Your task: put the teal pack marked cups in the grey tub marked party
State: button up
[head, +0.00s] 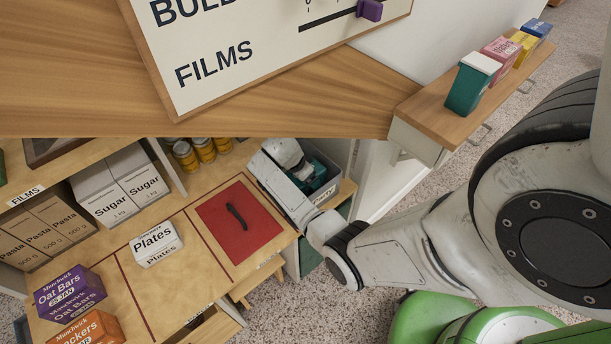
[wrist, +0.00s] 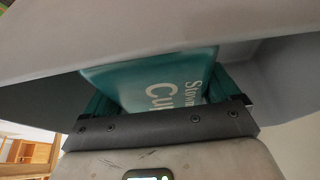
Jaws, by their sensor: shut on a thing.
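The teal pack marked cups (wrist: 150,72) sits between the fingers of my gripper (wrist: 165,98) in the wrist view, with its lettering partly cut off. My gripper is shut on it. The grey walls of the tub (wrist: 150,35) surround the pack and fingers in that view. In the head view, the grey tub (head: 326,191) stands on the shelf at the right end, behind my wrist. A bit of teal shows inside its rim. The tub's label is too small to read surely, and whether the pack touches the tub floor is hidden.
A red mat (head: 262,228) with a dark strip-like object (head: 236,216) lies left of the tub. A Plates pack (head: 156,243), Sugar packs (head: 124,188) and Oat Bars (head: 69,291) are farther left.

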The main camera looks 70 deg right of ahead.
jog(key=shift+f, duration=0.1)
jog(key=shift+f+b, duration=0.35)
jog(key=shift+f, duration=0.15)
jog(key=o, duration=1)
jog(key=shift+c, duration=0.2)
jog(key=shift+r, duration=0.35)
jog(key=shift+p+v, duration=1.2)
jog(key=shift+v, duration=2.8)
